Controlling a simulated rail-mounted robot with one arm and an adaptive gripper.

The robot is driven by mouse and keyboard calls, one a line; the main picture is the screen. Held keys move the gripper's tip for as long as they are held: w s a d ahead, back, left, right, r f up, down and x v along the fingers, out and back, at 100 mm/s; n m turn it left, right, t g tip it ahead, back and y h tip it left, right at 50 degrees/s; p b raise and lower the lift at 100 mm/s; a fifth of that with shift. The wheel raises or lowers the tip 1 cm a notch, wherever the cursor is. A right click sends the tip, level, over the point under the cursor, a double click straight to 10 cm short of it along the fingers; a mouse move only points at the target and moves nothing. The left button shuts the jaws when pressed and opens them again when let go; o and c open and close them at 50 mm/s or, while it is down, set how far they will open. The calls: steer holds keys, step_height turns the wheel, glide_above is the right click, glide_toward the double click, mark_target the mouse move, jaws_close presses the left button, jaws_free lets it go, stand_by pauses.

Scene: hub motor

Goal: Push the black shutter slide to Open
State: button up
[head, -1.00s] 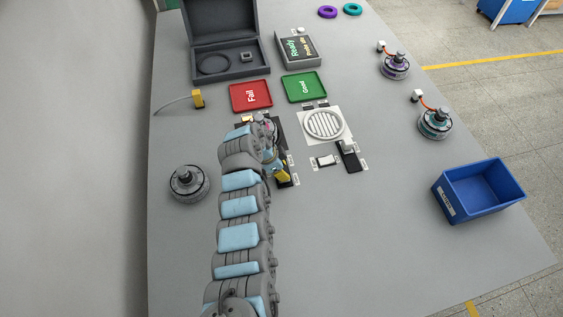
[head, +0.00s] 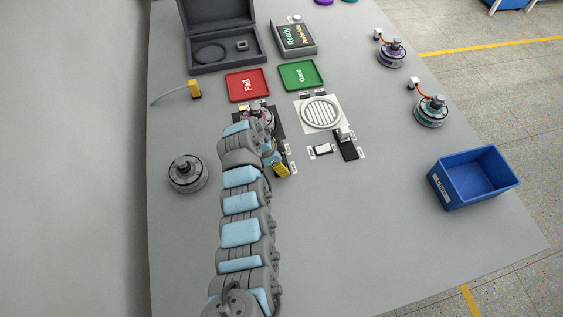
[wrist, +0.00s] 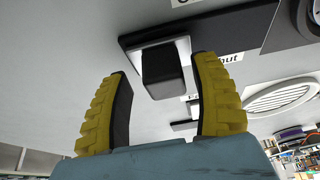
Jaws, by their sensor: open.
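The shutter slide is a black block-shaped knob (wrist: 162,70) on a pale plate over a long black track (wrist: 215,28) in the wrist view. A partly hidden label ending in "hut" (wrist: 232,57) lies beside the track. My gripper (wrist: 160,85) is open, one yellow finger on each side of the knob, with visible gaps. I cannot tell whether the fingertips reach down around it. In the head view my gripper (head: 281,171) is low over the table beside a dark fixture (head: 278,118); the arm and gripper hide the knob there.
A round white vent (head: 321,112) with a second black track (head: 346,146) and a white switch (head: 322,149) stands to the right. Red (head: 247,84) and green (head: 301,75) trays lie behind. A hub motor (head: 188,173) stands left.

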steer(key=w+v, duration=0.1)
steer(key=v, duration=1.1)
steer(key=shift+s, duration=0.45)
